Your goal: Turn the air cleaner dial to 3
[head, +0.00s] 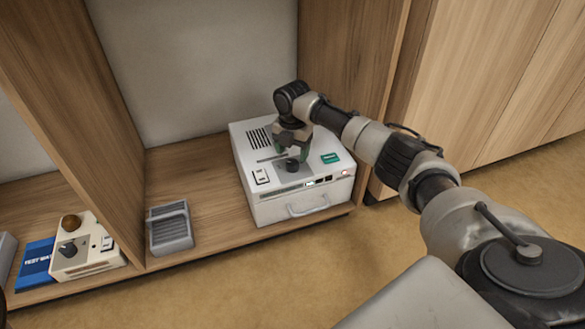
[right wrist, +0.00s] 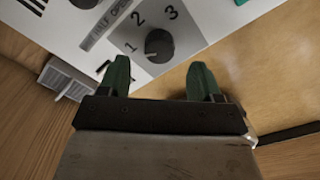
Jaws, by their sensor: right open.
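The air cleaner (head: 246,158) is a white box on the wooden shelf in the head view, with a vent grille, a switch and a green label on top. Its dark round dial (head: 292,165) is on the top panel. In the right wrist view the dial (right wrist: 159,45) sits on a grey plate marked 1, 2 and 3; its pointer setting is not clear to me. My right gripper (head: 291,146) is above the panel close to the dial. Its two green fingers (right wrist: 160,72) are open and empty, with the dial just beyond and between their tips. My left gripper is not in view.
A grey slotted tray (head: 171,240) stands left of the air cleaner. Beyond an upright wooden divider (head: 75,95) are a smaller cream device (head: 95,262) with knobs and a blue box (head: 36,264). A handle (head: 309,210) sticks out from the air cleaner's front.

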